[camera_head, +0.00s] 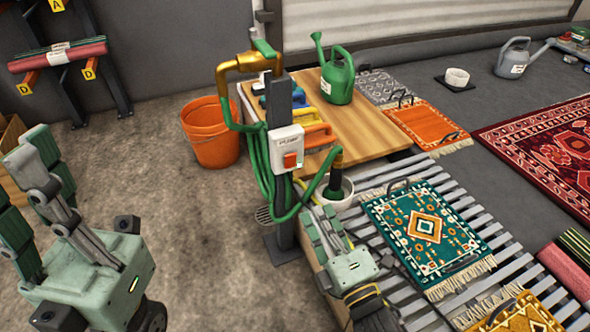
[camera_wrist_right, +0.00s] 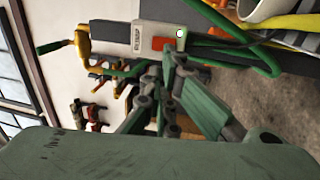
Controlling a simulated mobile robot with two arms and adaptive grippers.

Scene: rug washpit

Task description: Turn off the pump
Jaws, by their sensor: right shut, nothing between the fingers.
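The pump switch box (camera_head: 287,148) is white with an orange-red rocker (camera_head: 291,161) and is fixed on a dark post. In the right wrist view the box (camera_wrist_right: 145,36) is tilted, with the rocker (camera_wrist_right: 160,44) and a small round pale lamp (camera_wrist_right: 180,33) beside it. My right gripper (camera_head: 318,212) is shut and empty, below and to the right of the box. In the right wrist view its fingertips (camera_wrist_right: 172,62) appear just under the rocker; contact cannot be told. My left gripper (camera_head: 22,165) is at the left, fingers spread, empty, away from the box.
A green hose (camera_head: 265,175) loops around the post below a brass tap pipe (camera_head: 237,63). An orange bucket (camera_head: 213,145) stands left. A wooden table (camera_head: 375,130) with a green watering can (camera_head: 338,80) is behind. Rugs lie on a slatted rack (camera_head: 505,245) at right.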

